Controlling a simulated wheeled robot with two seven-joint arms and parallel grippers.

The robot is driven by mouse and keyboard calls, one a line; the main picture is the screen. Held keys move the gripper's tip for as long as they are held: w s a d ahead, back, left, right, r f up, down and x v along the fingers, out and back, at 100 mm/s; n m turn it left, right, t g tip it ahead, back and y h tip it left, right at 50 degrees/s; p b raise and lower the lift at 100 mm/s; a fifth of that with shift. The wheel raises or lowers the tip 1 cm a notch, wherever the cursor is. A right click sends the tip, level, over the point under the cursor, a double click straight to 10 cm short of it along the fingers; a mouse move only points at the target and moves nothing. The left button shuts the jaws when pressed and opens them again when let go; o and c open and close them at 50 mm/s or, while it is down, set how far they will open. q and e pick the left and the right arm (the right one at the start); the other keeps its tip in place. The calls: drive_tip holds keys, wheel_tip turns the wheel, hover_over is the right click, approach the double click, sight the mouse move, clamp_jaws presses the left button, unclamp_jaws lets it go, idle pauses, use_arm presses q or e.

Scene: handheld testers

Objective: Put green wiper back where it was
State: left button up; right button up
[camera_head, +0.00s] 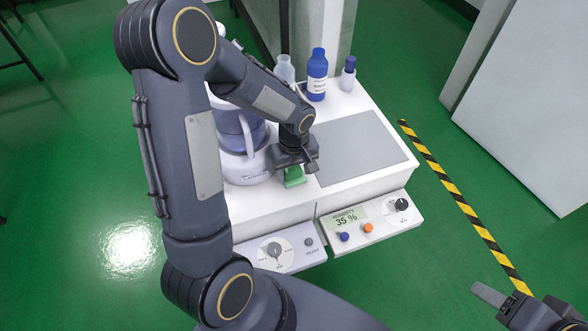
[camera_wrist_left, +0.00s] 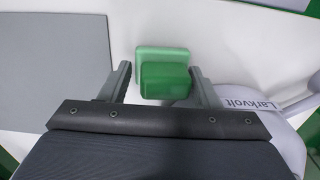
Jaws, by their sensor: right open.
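The green wiper (camera_head: 294,177) rests on the white table top, beside the left edge of the grey mat (camera_head: 365,146). In the left wrist view the wiper (camera_wrist_left: 165,80) shows a pale green base and a darker green raised block. My left gripper (camera_head: 302,164) is over the wiper and hides part of it in the head view. In the left wrist view its fingers stand on either side of the block, with a gap showing at the left finger. My right gripper (camera_head: 520,300) is open and empty at the lower right, over the floor.
A white appliance with a bluish jug (camera_head: 238,135) stands close left of the wiper. A clear bottle (camera_head: 285,70), a blue bottle (camera_head: 317,76) and a small blue-capped bottle (camera_head: 348,75) stand at the back. Control panels (camera_head: 368,222) line the front edge. The mat is bare.

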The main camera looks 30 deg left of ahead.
sight(294, 168)
use_arm(q)
drive_tip(key=shift+o, duration=0.6)
drive_tip(key=shift+r+p, duration=0.3)
drive_tip(key=shift+r, duration=0.05)
wheel_tip(294, 168, up, 11)
drive_tip(key=p, duration=0.3)
drive_tip(key=s+d+r+m+t+h, duration=0.2)
drive_tip(key=s+r+m, duration=0.2)
drive_tip(key=s, duration=0.4)
drive_tip(key=s+d+r+m+t+h, duration=0.1)
drive_tip(key=s+d+r+m+t, duration=0.1)
drive_tip(key=s+r, duration=0.4)
drive_tip(key=s+m+t, duration=0.1)
drive_tip(key=s+m, duration=0.1)
drive_tip(key=s, duration=0.1)
drive_tip(key=shift+r+t+h, duration=0.3)
drive_tip(key=shift+h, duration=0.1)
drive_tip(key=shift+p, duration=0.3)
